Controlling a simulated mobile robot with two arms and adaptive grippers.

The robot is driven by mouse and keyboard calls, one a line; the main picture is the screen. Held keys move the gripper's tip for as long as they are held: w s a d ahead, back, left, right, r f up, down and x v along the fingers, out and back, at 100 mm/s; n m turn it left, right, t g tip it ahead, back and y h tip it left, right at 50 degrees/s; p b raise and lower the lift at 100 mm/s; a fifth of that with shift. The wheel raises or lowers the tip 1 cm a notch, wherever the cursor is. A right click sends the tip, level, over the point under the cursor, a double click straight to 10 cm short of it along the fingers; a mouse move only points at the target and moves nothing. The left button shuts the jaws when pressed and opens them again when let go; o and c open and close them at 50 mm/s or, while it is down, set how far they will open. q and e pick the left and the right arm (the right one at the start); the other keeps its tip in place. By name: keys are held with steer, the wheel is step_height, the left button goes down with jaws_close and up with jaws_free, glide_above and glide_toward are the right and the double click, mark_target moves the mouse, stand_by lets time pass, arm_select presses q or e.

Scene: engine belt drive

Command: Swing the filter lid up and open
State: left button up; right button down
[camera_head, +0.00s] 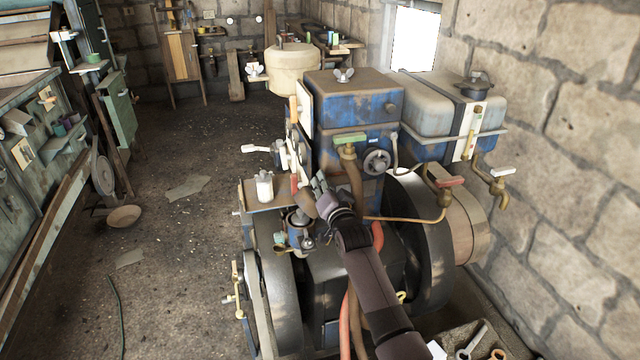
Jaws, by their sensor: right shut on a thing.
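My right gripper (319,196) reaches in from the bottom right, over the engine, and is shut at this lid. The fingertips and the lid's hinge are partly hidden and small, so the exact grip is hard to see. My left gripper is not in view.
The blue engine tank (350,100) stands behind the gripper. Black flywheels (433,245) flank my arm. A white bottle (264,187) sits on a small shelf left of the filter. The floor at left is mostly open.

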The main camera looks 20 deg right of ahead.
steer(key=shift+d, duration=0.25)
steer(key=c, duration=1.7)
jaws_free()
steer(key=shift+d, duration=0.15)
steer(key=shift+a, duration=0.25)
steer(key=shift+s, duration=0.15)
steer(key=s, duration=1.2)
steer(key=shift+w+f, duration=0.1)
